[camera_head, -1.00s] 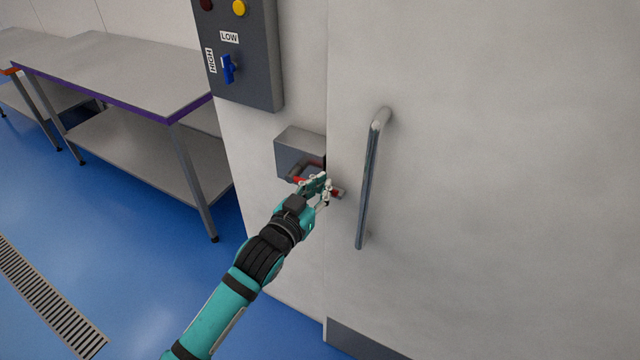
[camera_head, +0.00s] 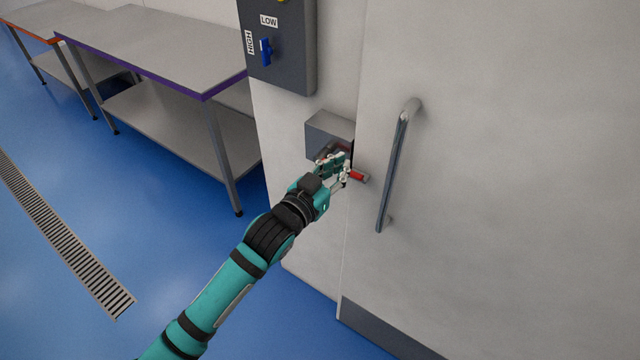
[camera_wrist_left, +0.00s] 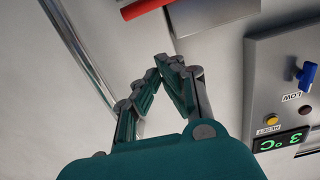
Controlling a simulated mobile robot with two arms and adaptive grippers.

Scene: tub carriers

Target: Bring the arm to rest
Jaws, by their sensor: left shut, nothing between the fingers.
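My left arm comes in from the lower left in the head view. Its gripper (camera_head: 346,168) is in front of the grey latch box (camera_head: 328,128) beside the door. In the left wrist view the gripper (camera_wrist_left: 168,62) has its fingertips together with nothing between them. The latch's red-gripped handle (camera_head: 358,176) shows just past the fingers in the head view, partly hidden by them. In the wrist view the red grip (camera_wrist_left: 145,8) lies beyond the fingertips, apart from them. My right gripper is in neither view.
A tall metal door handle (camera_head: 397,165) stands on the pale door to the right. A grey control panel (camera_head: 280,60) with a blue switch (camera_head: 265,52) is above the latch box. Steel tables (camera_head: 150,45) stand at the left. The blue floor (camera_head: 130,220) there is clear.

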